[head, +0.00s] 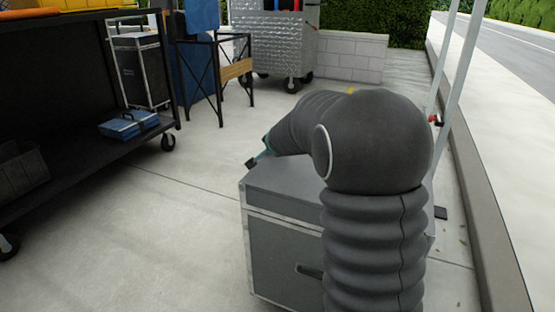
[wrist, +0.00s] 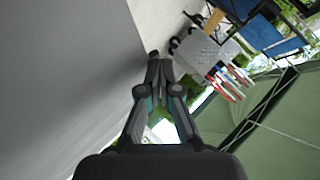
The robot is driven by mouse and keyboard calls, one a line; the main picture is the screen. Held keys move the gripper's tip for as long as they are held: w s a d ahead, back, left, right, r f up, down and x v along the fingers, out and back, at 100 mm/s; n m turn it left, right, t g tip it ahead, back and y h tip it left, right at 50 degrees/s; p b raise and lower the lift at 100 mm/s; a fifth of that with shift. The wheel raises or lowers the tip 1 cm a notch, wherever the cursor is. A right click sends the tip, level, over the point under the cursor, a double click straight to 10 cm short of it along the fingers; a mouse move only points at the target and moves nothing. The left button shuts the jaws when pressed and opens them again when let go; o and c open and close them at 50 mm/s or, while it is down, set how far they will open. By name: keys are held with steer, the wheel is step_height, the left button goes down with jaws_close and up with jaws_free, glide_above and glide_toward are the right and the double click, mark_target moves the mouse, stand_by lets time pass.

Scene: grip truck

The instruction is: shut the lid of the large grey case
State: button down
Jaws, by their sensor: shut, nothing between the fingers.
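The large grey case (head: 283,258) stands on the concrete floor in front of me, with pale metal edging and a dark handle slot on its front. Its lid (head: 285,180) lies about level on top of the body, with a seam below it; I cannot tell if a small gap is left. My arm hides the right part of the case. My gripper (head: 257,158) is at the far left edge of the lid, its fingers shut and empty. In the wrist view the shut fingertips (wrist: 154,57) are beside a broad grey surface (wrist: 65,75), seemingly the lid; contact is unclear.
A black shelf cart (head: 95,150) with a blue case (head: 128,124) stands at the left. A dark folding stand (head: 215,80) and a silver wheeled chest (head: 270,45) are behind. A low kerb wall (head: 480,200) runs along the right. The floor left of the case is clear.

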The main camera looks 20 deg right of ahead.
mark_target(281, 177)
steer(key=shift+v, duration=1.2)
steer(key=shift+s+r, duration=0.15)
steer(key=shift+s, duration=0.15)
steer(key=s, duration=0.3)
steer(key=s+a, duration=0.1)
steer(key=s, duration=0.7)
steer(key=shift+s+a, duration=0.2)
steer(key=shift+a, duration=0.05)
steer(key=s+a+n+g+p, duration=0.1)
steer(key=s+n, duration=0.3)
steer(key=s, duration=0.6)
steer(key=s+a+r+n+g+y+p, duration=0.1)
steer(key=s+a+n+g, duration=0.2)
steer(key=s, duration=0.7)
steer(key=s+a+r+n+g+p, duration=0.1)
steer(key=s+n, duration=0.4)
steer(key=s, duration=0.5)
steer(key=shift+s+a+g+p, duration=0.35)
steer(key=shift+a+g, duration=0.1)
steer(key=shift+g, duration=0.15)
